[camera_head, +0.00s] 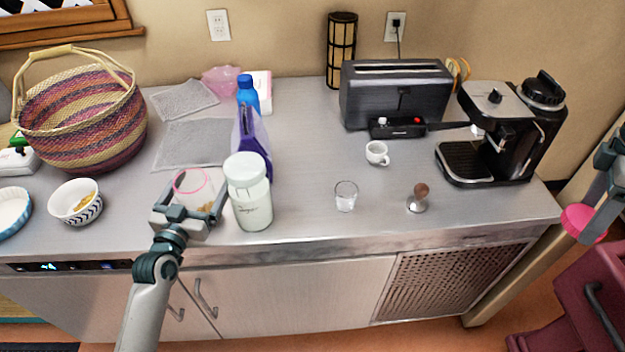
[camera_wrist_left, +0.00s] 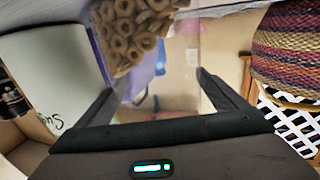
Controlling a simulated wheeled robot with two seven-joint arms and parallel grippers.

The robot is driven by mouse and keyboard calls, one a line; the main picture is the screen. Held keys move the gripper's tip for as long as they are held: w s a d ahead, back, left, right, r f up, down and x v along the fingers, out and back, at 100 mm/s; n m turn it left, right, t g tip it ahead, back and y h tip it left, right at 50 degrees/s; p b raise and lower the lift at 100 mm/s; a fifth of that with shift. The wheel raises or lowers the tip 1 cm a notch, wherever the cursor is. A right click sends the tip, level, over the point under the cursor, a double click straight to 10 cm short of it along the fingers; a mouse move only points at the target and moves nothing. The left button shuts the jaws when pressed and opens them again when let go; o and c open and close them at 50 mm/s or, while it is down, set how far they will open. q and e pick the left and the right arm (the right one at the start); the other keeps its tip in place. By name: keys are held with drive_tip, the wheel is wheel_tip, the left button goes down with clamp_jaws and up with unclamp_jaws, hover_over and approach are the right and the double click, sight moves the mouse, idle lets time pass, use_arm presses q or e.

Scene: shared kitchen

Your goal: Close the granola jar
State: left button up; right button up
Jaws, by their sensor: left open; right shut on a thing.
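The granola jar (camera_head: 194,184) is clear glass with a pink rim. It stands without a lid near the counter's front edge. Its ring-shaped granola shows at the top of the left wrist view (camera_wrist_left: 133,32). My left gripper (camera_head: 193,197) is open with its fingers on either side of the jar; I cannot tell whether they touch it. Its fingers also show in the left wrist view (camera_wrist_left: 158,84). My right gripper (camera_head: 595,198), partly cut off at the right edge, is shut on a round pink lid (camera_head: 583,225), held off to the right of the counter, away from the jar.
A white-lidded jar (camera_head: 250,195) stands close to the right of the granola jar, with a purple package (camera_head: 252,140) and blue-capped bottle behind. A bowl (camera_head: 77,203) is to the left. A glass (camera_head: 345,196), tamper (camera_head: 418,200) and coffee machine (camera_head: 490,135) stand to the right.

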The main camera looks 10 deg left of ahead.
use_arm(q)
drive_tip(key=c, duration=1.3)
drive_tip(key=shift+r, duration=0.1)
wheel_tip(320, 180, up, 10)
drive_tip(key=shift+f+b, duration=0.1)
drive_tip(key=shift+b, duration=0.6)
use_arm(e)
drive_tip(key=shift+f, duration=0.65)
use_arm(q)
drive_tip(key=o, duration=0.5)
drive_tip(key=c, duration=0.8)
